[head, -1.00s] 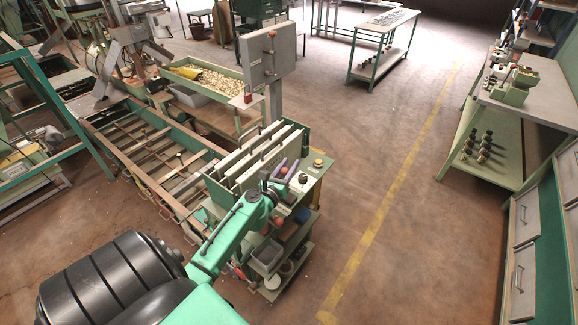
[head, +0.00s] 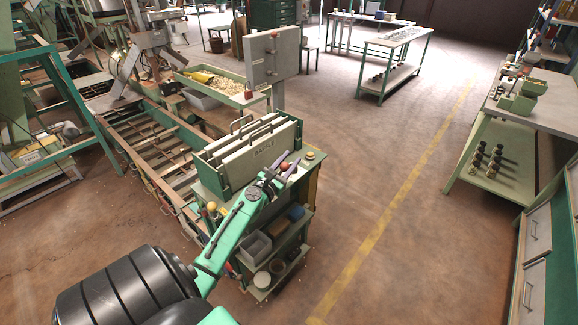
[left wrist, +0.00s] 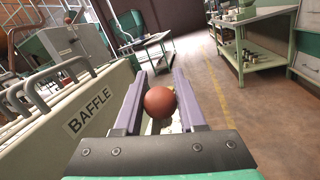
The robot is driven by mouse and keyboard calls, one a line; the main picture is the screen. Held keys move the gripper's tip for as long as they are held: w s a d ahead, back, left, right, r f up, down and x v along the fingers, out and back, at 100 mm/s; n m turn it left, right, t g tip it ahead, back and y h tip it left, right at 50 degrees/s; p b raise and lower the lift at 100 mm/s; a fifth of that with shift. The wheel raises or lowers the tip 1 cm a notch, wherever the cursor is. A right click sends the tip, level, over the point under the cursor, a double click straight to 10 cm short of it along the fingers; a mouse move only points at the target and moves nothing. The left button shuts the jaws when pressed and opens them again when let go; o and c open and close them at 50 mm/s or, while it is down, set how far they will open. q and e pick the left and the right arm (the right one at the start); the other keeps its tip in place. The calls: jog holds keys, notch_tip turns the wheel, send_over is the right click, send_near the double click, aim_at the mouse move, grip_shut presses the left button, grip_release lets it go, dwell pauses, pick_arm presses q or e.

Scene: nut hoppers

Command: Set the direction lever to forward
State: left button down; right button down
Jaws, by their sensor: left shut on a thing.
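A red ball knob (left wrist: 160,101), which I take to be the end of the direction lever, sits between the two purple fingers of my left gripper (left wrist: 158,90) in the left wrist view. The gripper is shut on it. In the head view my left gripper (head: 288,169) is at the cart's panel edge, just right of the baffle box (head: 264,151). The red knob (head: 284,166) shows small there. The lever's shaft and its markings are hidden by the gripper. My right gripper is not in view.
The baffle plates stand upright close left of the gripper, with wire handles (left wrist: 60,75) on top. A pale round button (head: 310,155) is on the panel beyond. A grey control box (head: 271,58) stands behind. The floor (head: 390,190) to the right is clear.

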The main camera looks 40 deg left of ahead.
pick_arm(q)
jog(key=shift+d+f+m+b, duration=0.35)
jog(key=shift+d+m+b, duration=0.2)
jog(key=shift+m, duration=0.25)
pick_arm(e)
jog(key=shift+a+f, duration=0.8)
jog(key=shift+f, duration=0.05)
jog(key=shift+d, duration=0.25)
pick_arm(q)
jog(key=c, duration=0.5)
grip_release()
jog(key=b+v, duration=0.5)
jog(key=v, duration=0.9)
jog(key=shift+s+f, duration=0.2)
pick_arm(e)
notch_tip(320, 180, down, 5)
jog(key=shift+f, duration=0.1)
